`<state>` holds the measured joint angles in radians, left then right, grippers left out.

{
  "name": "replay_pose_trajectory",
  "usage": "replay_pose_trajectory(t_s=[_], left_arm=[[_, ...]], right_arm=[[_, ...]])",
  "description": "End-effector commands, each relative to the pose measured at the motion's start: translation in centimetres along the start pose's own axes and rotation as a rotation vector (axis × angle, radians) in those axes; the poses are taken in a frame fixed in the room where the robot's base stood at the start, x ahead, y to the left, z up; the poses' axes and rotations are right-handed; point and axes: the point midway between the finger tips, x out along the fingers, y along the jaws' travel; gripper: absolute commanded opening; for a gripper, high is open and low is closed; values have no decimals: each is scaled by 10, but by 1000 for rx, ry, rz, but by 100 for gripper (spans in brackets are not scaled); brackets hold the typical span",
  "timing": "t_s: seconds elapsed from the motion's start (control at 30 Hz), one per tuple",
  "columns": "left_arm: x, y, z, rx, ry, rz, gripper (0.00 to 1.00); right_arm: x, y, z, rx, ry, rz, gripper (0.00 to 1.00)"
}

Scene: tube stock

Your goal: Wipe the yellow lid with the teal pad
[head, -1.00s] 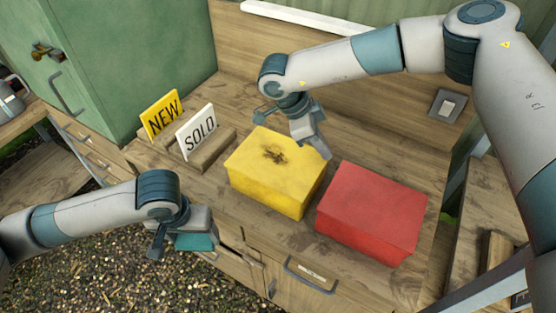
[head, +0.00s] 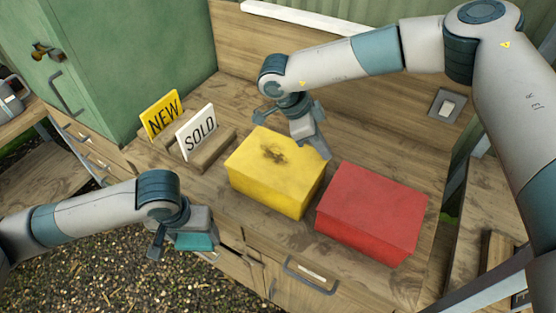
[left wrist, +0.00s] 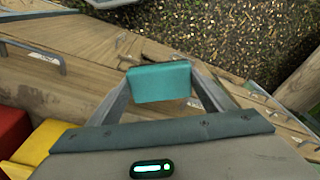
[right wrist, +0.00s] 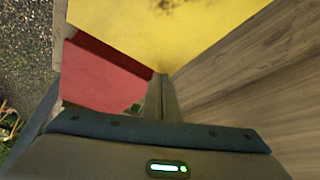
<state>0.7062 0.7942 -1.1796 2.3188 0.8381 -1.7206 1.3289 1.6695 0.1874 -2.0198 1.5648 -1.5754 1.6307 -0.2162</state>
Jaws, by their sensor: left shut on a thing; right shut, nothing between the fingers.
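The yellow lid (head: 262,153) tops a yellow box on the bench, with a dark brown smudge (head: 275,154) near its middle. The lid also shows in the right wrist view (right wrist: 150,30). My left gripper (head: 182,244) is shut on the teal pad (head: 197,242), off the bench's front edge, left of and lower in the picture than the yellow box. The pad shows between its fingers in the left wrist view (left wrist: 160,82). My right gripper (head: 326,153) is shut and empty by the right back side of the yellow box; I cannot tell if it touches it.
A red box (head: 372,205) stands right of the yellow one. A yellow NEW sign (head: 162,115) and a white SOLD sign (head: 196,131) stand in wooden holders at left. A green cabinet (head: 120,60) rises behind them. Drawers with handles line the front.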

Motion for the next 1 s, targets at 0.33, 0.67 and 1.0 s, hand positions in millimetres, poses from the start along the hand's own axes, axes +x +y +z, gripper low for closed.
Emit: replay_pose_trajectory(t_s=[0.33,0.67,1.0], left_arm=[[0,0,0,0,0,0,56],[2,0,0,0,0,0,56],[4,0,0,0,0,0,56]], right_arm=[[0,0,0,0,0,0,0],[2,0,1,0,0,0,0],[4,0,2,0,0,0,0]])
